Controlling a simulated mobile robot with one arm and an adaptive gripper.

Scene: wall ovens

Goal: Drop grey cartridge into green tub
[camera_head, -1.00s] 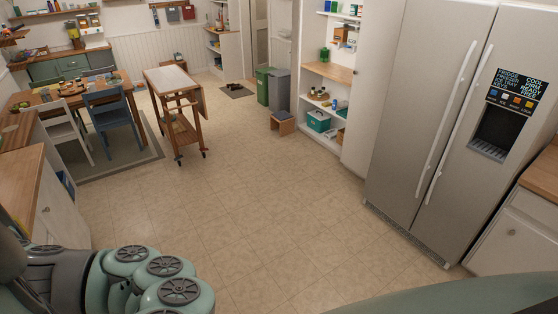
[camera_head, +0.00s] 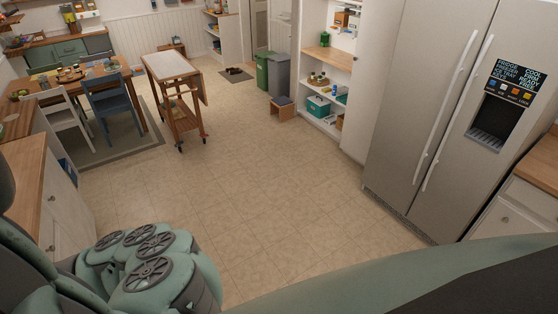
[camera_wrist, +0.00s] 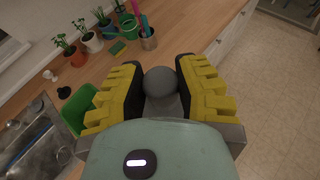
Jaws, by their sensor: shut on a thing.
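In the wrist view my gripper (camera_wrist: 161,88) has two yellow ribbed fingers, shut on the grey cartridge (camera_wrist: 160,80). Only its rounded grey end shows between the fingers. The gripper is above the edge of a wooden counter. A green tub (camera_wrist: 76,108) stands on the counter beside the sink, left of the gripper. The left finger hides part of the tub, and its inside is hard to make out. The head view shows neither the gripper nor the cartridge.
A steel sink (camera_wrist: 38,140) lies at the left. Potted plants (camera_wrist: 90,38), a sponge (camera_wrist: 118,48), a small green bucket (camera_wrist: 128,27) and a metal cup with pens (camera_wrist: 148,40) stand along the counter. In the head view, the tiled floor (camera_head: 240,190) is clear before the fridge (camera_head: 430,100).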

